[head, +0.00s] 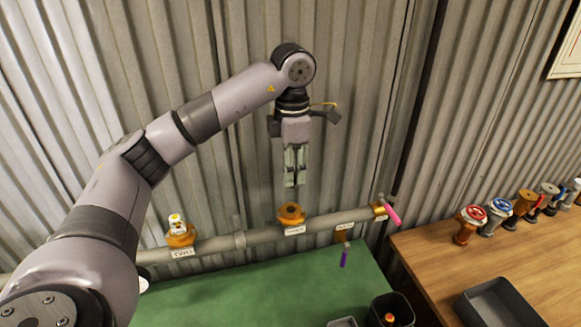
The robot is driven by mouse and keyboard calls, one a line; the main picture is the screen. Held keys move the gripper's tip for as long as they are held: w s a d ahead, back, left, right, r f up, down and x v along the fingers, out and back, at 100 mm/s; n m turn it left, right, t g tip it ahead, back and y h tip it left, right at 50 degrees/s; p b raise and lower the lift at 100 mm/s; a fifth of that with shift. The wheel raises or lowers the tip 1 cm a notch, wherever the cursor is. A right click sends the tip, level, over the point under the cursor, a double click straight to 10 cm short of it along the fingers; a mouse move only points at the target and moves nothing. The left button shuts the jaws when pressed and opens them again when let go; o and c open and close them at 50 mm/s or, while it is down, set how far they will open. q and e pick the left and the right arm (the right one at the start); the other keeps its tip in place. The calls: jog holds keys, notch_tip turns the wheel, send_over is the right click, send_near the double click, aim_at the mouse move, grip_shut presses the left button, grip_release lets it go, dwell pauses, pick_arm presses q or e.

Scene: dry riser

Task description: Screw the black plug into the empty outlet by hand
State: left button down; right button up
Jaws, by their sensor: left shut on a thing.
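My left gripper (294,182) hangs pointing down in front of the corrugated wall, its fingers close together. It is shut on a small dark thing, taken to be the black plug, mostly hidden between the fingers. Just below the fingertips, with a gap, is an open brass outlet (291,214) on the grey horizontal pipe (262,236). Another brass outlet (180,238) to the left carries a white and yellow fitting (176,221). At the pipe's right end a brass fitting (379,210) has a pink handle (391,216). My right gripper is out of view.
A purple handle (344,258) hangs below the pipe. A green surface (250,295) lies beneath, with a black bin (404,309) holding an orange-red item. At right, a wooden bench (450,255) bears several valves and a grey tray (497,305).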

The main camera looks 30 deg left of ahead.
pick_arm(q)
notch_tip(320, 180, down, 2)
jog(key=shift+s+f+b, duration=0.1)
jog(key=shift+f+b, duration=0.15)
jog(key=shift+b, duration=0.6)
notch_tip(320, 180, down, 2)
jog(key=shift+f+b, duration=0.15)
jog(key=shift+b, duration=0.6)
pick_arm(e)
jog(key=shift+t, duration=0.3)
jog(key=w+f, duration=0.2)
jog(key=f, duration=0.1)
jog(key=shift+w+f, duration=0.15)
pick_arm(q)
jog(key=shift+f, duration=0.3)
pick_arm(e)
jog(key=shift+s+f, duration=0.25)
pick_arm(q)
jog(key=shift+f+b, duration=1.15)
jog(key=shift+f, duration=0.2)
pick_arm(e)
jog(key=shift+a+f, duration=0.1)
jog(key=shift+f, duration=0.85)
